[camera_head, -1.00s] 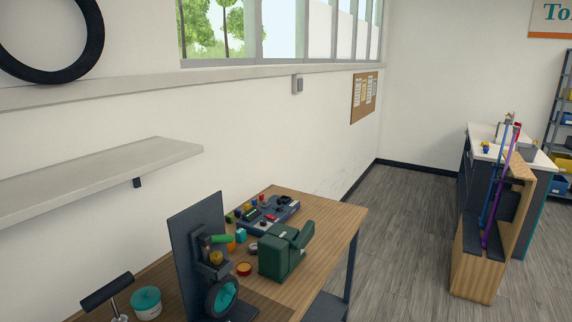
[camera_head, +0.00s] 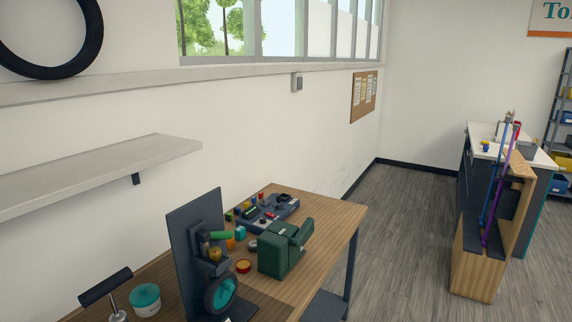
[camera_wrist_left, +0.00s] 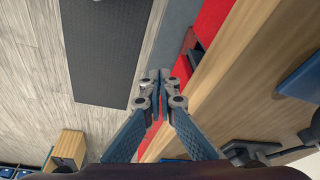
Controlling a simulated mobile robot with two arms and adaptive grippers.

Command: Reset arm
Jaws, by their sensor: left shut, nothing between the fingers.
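My left gripper (camera_wrist_left: 157,90) shows in the left wrist view. Its fingers are together with nothing between them. Beyond its tips are a dark mat (camera_wrist_left: 105,50) on the floor and a red surface (camera_wrist_left: 208,25) beside a wooden edge (camera_wrist_left: 235,50). Neither gripper shows in the head view, and my right gripper is in no view.
The head view shows a wooden workbench (camera_head: 333,212) with a dark upright stand (camera_head: 190,235), a green device (camera_head: 283,252) and a teal-lidded jar (camera_head: 146,297). A wall shelf (camera_head: 95,170) hangs at left. Grey floor (camera_head: 400,240) is clear between bench and wooden rack (camera_head: 478,265).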

